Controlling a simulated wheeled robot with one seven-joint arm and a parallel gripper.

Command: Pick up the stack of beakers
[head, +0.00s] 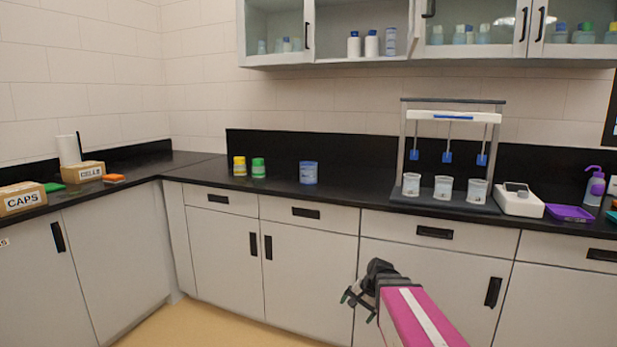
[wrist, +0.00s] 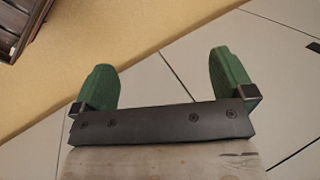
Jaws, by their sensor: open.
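A short blue-grey stack of beakers (head: 308,173) stands on the black counter, right of two small jars. It looks upright; I cannot tell how many beakers are in it. My gripper (head: 358,296) is in front of the lower cabinets, below the counter's edge and well apart from the stack. In the wrist view my gripper (wrist: 165,85) shows two green fingers spread wide with nothing between them. The stack is not in the wrist view, which shows the tan floor and pale cabinet fronts.
A yellow-capped jar (head: 239,166) and a green-capped jar (head: 258,168) stand left of the stack. A stirrer stand (head: 455,115) with three white beakers is at right, beside a white scale (head: 518,201). The counter (head: 345,188) between stack and stand is clear. Cabinets (head: 345,30) hang above.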

